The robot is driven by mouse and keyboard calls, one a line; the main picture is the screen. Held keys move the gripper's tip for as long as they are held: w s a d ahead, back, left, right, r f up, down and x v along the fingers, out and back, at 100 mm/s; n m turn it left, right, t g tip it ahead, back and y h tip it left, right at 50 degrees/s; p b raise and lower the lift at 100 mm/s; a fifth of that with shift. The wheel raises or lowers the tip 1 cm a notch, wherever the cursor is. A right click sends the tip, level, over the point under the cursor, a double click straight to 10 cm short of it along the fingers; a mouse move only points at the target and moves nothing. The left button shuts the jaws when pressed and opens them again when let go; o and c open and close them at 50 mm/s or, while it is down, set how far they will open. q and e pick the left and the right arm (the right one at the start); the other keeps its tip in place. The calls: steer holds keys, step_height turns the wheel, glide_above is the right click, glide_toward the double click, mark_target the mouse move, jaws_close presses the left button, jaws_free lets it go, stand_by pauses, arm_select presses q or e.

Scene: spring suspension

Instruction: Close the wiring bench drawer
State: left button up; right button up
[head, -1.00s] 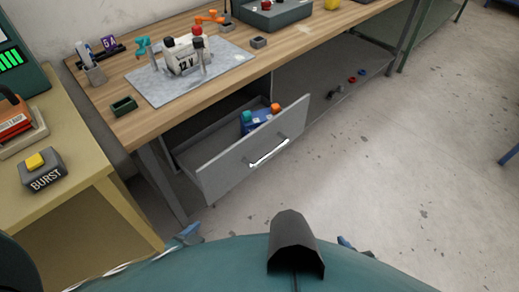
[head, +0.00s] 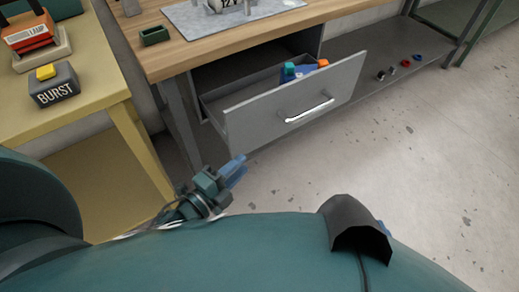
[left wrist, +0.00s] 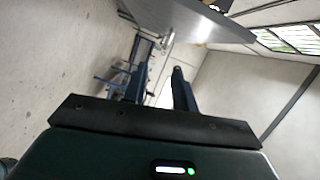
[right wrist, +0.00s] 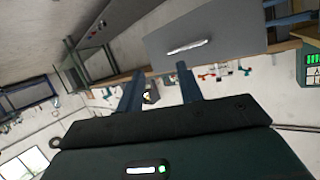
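The wiring bench drawer (head: 300,103) is pulled out below the wooden bench top, its grey front and silver handle (head: 309,110) facing me. Blue, teal and orange items (head: 300,70) lie inside it. My left gripper (head: 238,166) is below and in front of the drawer's left end, apart from it; its fingers stand apart and empty in the left wrist view (left wrist: 158,75). My right gripper is mostly hidden behind my body in the head view; the right wrist view shows its fingers apart and empty (right wrist: 158,80), with the drawer front (right wrist: 225,35) beyond.
The wooden bench (head: 180,45) carries a green tray (head: 154,36) and a grey mat (head: 195,18). A yellow table (head: 95,85) with a BURST button box (head: 54,86) stands at the left. A grey lower shelf (head: 385,50) holds small parts. The floor (head: 420,150) to the right is clear.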

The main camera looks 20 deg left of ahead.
mark_target(258, 135)
arm_select(q)
steer(key=shift+w+d+f+m+h, duration=0.15)
steer(key=shift+f+m+h, duration=0.15)
steer(key=shift+f+m, duration=0.45)
steer(key=shift+c, duration=0.8)
steer(key=shift+w+r+m, duration=0.15)
steer(key=shift+r+m, duration=0.15)
steer(key=shift+m, duration=0.25)
steer(key=shift+c, duration=0.7)
steer(key=shift+w+d+r, duration=0.1)
steer(key=shift+w+d, duration=0.1)
steer(key=shift+w, duration=0.1)
steer(key=shift+c, duration=0.8)
steer(key=x, duration=0.8)
steer(key=shift+d, duration=0.1)
jaws_close()
steer(key=w+a, duration=0.2)
steer(key=shift+w, duration=0.4)
steer(key=shift+w+a+b, duration=0.3)
steer(key=shift+w+a, duration=0.05)
